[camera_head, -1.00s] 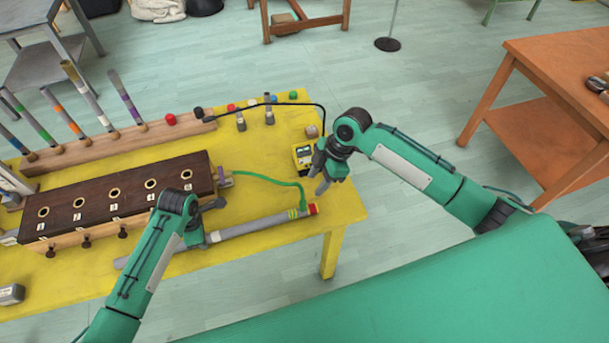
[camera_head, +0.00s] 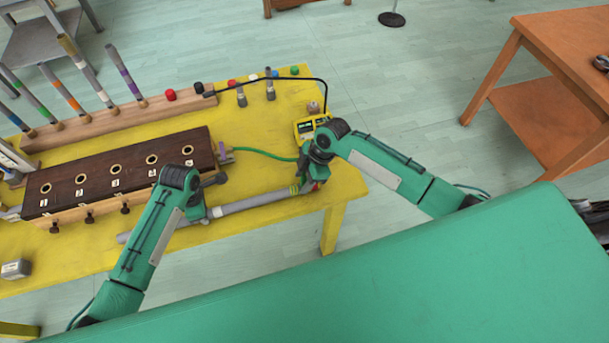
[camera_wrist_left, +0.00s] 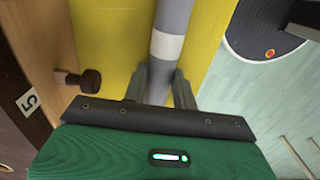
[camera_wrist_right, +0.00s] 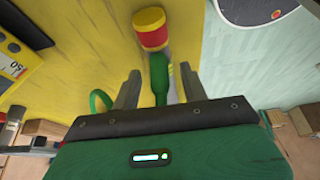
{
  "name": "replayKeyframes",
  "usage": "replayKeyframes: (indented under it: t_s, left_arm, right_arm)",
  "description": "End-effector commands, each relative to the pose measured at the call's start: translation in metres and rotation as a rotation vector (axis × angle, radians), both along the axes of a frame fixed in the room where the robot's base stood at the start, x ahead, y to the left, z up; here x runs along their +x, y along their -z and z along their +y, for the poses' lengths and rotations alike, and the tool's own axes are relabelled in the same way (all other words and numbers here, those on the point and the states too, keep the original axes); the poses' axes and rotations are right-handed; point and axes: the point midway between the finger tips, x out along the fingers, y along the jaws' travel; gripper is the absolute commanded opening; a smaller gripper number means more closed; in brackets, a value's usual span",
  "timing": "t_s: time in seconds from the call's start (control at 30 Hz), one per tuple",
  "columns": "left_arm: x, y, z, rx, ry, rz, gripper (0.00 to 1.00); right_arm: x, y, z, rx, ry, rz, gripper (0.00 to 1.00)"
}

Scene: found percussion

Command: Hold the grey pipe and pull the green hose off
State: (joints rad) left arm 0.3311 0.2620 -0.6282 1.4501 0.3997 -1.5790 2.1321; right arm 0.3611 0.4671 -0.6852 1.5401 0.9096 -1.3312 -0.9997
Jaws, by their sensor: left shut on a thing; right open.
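The grey pipe (camera_head: 250,203) lies along the near edge of the yellow table. My left gripper (camera_wrist_left: 160,88) is shut on the pipe, just below a pale band in the left wrist view. The green hose (camera_head: 264,153) runs from the dark wooden box to the pipe's right end. In the right wrist view its green end (camera_wrist_right: 159,75) stands between the open fingers of my right gripper (camera_wrist_right: 157,85), close to the pipe's red and yellow banded end (camera_wrist_right: 152,30). In the head view my right gripper (camera_head: 314,178) covers this joint.
The dark wooden box (camera_head: 120,173) with several holes stands left of the hose. A yellow meter (camera_head: 308,126) with a black cable sits behind my right gripper. A rack of coloured tubes (camera_head: 110,124) lines the back.

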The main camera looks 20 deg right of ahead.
Motion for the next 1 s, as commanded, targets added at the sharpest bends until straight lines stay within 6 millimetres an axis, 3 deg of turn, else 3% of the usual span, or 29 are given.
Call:
replayKeyframes:
  t_s: [0.07, 0.27, 1.0]
  left_arm:
    - [0.0, 0.0, 0.0, 0.0, 0.0, 0.0, 0.01]
    - [0.0, 0.0, 0.0, 0.0, 0.0, 0.0, 0.01]
    - [0.0, 0.0, 0.0, 0.0, 0.0, 0.0, 0.01]
  right_arm:
    - [0.0, 0.0, 0.0, 0.0, 0.0, 0.0, 0.4]
    - [0.0, 0.0, 0.0, 0.0, 0.0, 0.0, 0.01]
    - [0.0, -0.016, 0.0, 0.001, 0.0, 0.0, 0.0]
